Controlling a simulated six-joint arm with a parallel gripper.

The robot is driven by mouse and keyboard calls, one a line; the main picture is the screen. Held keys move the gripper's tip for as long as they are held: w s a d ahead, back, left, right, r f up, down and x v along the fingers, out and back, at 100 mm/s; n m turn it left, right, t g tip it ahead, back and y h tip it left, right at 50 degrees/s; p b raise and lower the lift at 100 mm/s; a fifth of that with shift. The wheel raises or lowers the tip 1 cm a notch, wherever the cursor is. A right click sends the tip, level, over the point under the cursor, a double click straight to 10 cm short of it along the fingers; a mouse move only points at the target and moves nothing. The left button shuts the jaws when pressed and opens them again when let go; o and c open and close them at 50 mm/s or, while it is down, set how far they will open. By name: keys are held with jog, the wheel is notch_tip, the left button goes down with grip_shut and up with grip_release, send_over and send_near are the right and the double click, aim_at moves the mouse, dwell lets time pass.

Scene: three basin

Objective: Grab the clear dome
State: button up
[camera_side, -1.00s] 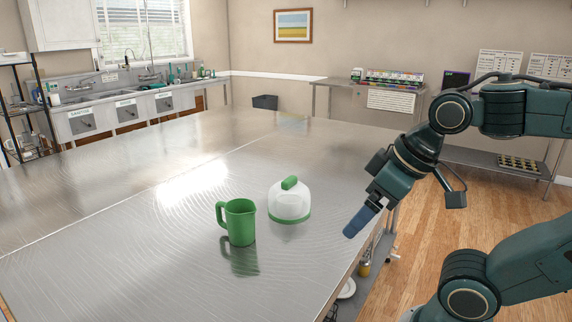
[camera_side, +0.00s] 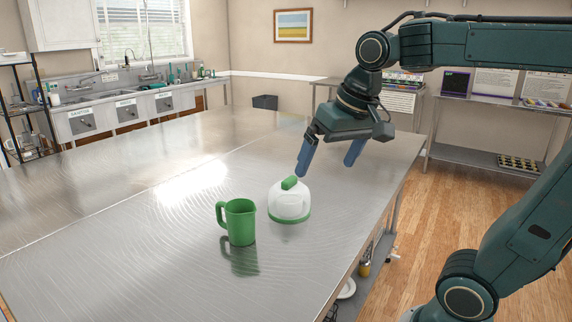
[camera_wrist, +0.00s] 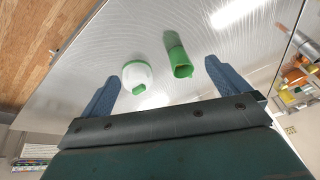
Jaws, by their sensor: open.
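The clear dome (camera_side: 289,204) has a green base rim and a green handle on top. It stands upright on the steel table, right of the green pitcher (camera_side: 239,222). My gripper (camera_side: 328,165) is open and empty, above and a little behind the dome in the side view, with its left finger close to the handle in the picture. In the wrist view the dome (camera_wrist: 137,75) lies ahead of the left finger, and the pitcher (camera_wrist: 179,58) lies to its right. My open fingers (camera_wrist: 164,88) touch neither one.
The steel table (camera_side: 110,240) is otherwise clear around the dome and pitcher. Its right edge drops to the wooden floor. Sinks (camera_side: 110,112) line the back left wall. A shelf unit (camera_side: 490,160) stands at the back right.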

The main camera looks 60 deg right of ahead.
jog(key=w+d+r+m+g, duration=0.1)
jog(key=w+d+r+m, duration=0.2)
jog(key=w, duration=0.4)
jog(key=m+g, duration=0.3)
jog(key=m, duration=0.7)
send_over(290, 178)
notch_tip(290, 178, down, 8)
jog(key=f, duration=0.1)
jog(key=shift+d+y, duration=0.15)
jog(key=shift+y, duration=0.15)
jog(key=shift+f, duration=4.3)
jog(key=shift+f, duration=2.55)
